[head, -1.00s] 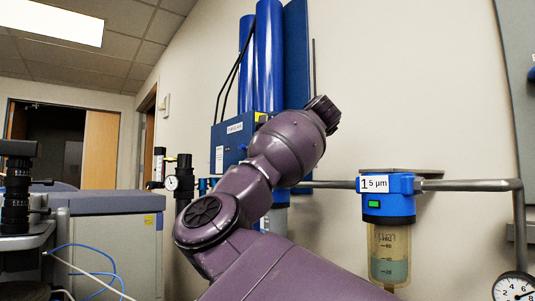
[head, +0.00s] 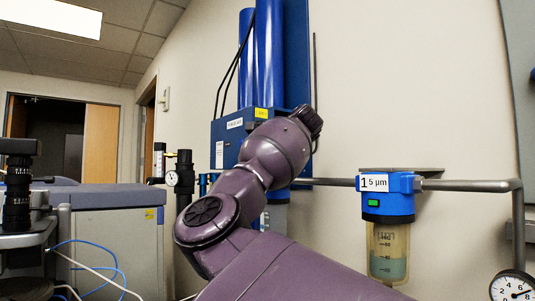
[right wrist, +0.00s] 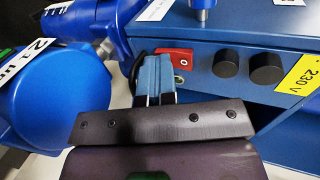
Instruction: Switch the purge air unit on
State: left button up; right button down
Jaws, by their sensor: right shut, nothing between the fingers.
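The purge air unit (head: 228,139) is a blue box on the wall below tall blue cylinders (head: 268,60). My purple arm covers part of it in the head view. In the right wrist view, its blue panel (right wrist: 205,88) carries a red rocker switch (right wrist: 178,58) with a white "0" mark on the visible end. My right gripper (right wrist: 155,70) is shut and empty, its fingertips right at the switch and hiding its left part. I cannot tell whether they touch it. The gripper is hidden in the head view, and my left gripper is not in view.
Two black knobs (right wrist: 227,62) and a yellow 230 V label (right wrist: 298,74) sit right of the switch. A blue filter with a clear bowl (head: 388,240) hangs from a grey pipe (head: 465,185). A gauge (head: 514,288) is at lower right.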

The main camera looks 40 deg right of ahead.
jog(key=shift+w, duration=0.1)
jog(key=shift+r, duration=0.1)
jog(key=shift+r+p, duration=0.65)
jog(key=shift+p, duration=0.05)
dwell(0.3)
